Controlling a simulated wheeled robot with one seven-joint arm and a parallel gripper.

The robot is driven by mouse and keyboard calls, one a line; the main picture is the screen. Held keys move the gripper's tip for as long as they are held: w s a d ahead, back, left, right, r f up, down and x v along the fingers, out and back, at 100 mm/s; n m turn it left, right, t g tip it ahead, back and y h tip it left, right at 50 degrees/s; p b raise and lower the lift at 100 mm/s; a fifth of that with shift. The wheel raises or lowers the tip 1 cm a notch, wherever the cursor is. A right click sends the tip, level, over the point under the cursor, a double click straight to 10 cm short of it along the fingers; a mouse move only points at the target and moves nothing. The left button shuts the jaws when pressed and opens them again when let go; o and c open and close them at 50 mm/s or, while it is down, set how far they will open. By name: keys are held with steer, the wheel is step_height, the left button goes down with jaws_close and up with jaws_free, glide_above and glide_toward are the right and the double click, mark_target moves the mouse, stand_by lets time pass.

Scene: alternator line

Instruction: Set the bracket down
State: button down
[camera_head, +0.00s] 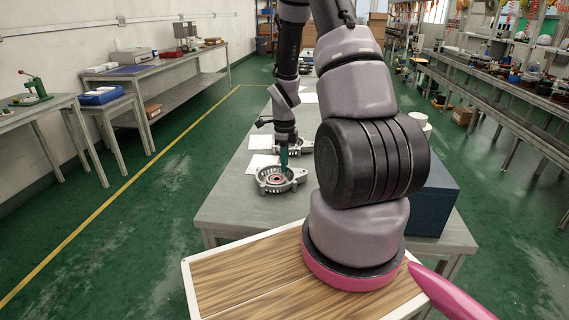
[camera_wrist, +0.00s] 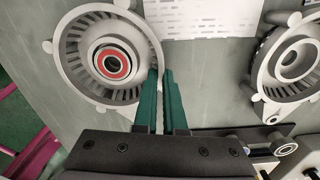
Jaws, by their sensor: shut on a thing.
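The bracket (camera_head: 270,181) is a round, silver-grey slotted housing with a red-ringed bearing in its middle. It is at the left side of the grey table, low over or on the top; I cannot tell whether it touches. My gripper (camera_head: 284,165) points down at its far-right rim. In the wrist view the bracket (camera_wrist: 75,58) fills the upper left. The green fingers of my gripper (camera_wrist: 161,75) are close together at its right rim, shut on it. The fingertips' contact is partly hidden. A second similar housing (camera_wrist: 262,75) is at the right of the wrist view, apart from my fingers.
The grey table (camera_head: 232,205) has free room left and in front of the bracket. White sheets (camera_head: 260,163) lie behind it. A dark blue box (camera_head: 436,200) stands at the table's right, partly behind my arm. Workbenches (camera_head: 170,72) line the left wall; loaded shelves stand right.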

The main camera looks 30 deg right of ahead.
steer(key=c, duration=1)
jaws_free()
steer(key=shift+f, duration=0.1)
steer(key=s+a+r+n+t, duration=0.1)
steer(key=a+r+n, duration=0.15)
steer(key=r, duration=0.95)
steer(key=s+a+r+n+t, duration=0.1)
steer(key=r+n, duration=0.2)
steer(key=r, duration=0.8)
steer(key=s+a+r+n+t+y, duration=0.1)
steer(key=s+a+r+n, duration=0.3)
steer(key=s+r+n, duration=0.4)
steer(key=s+a+r+n+t+y, duration=0.1)
steer(key=s+a+r+n+t, duration=0.3)
steer(key=s+r+n, duration=0.5)
